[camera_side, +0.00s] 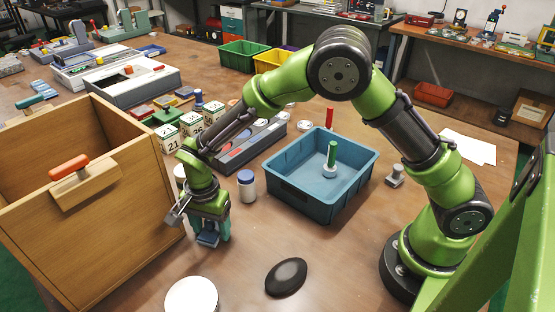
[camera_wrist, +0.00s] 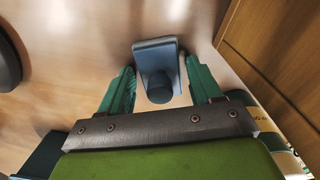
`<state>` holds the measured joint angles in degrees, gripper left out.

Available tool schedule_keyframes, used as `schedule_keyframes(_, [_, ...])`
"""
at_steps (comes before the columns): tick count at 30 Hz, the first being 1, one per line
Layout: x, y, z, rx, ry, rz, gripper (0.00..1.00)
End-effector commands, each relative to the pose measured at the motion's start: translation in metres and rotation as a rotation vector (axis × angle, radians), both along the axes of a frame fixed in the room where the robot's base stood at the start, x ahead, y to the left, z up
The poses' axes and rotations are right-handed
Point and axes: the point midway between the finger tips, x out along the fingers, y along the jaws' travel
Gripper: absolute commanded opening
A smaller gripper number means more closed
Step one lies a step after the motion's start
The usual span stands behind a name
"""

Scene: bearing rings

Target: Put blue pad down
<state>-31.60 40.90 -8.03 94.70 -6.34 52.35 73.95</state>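The blue pad (camera_side: 207,240) is a small blue-grey block with a dark round knob. It appears to rest on the wooden table beside the wooden box. In the wrist view the pad (camera_wrist: 157,50) lies between and just beyond my green fingertips. My gripper (camera_side: 209,232) points down over it. In the wrist view my gripper (camera_wrist: 158,72) has its fingers spread on either side of the pad, with gaps between them and the knob. The pad's underside is hidden, so its contact with the table is not fully clear.
The wooden box (camera_side: 128,235) with a red handle stands close on the left. A white jar with a blue lid (camera_side: 246,186) and a blue tray (camera_side: 290,199) stand to the right. A black oval (camera_side: 286,277) and a white round object (camera_side: 192,296) lie in front.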

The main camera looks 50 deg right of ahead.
Motion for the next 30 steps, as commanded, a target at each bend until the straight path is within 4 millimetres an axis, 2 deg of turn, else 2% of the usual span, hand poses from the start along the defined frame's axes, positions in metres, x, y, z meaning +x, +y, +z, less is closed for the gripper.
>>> schedule_keyframes(10, [0.0,0.0,0.002,0.0,-0.001,0.0,0.73])
schedule_keyframes(14, [0.001,0.0,0.013,0.001,-0.004,0.002,0.73])
schedule_keyframes(24, [0.001,0.001,0.083,0.002,-0.006,0.001,0.73])
schedule_keyframes(30, [0.0,0.0,0.114,0.001,-0.003,0.0,0.73])
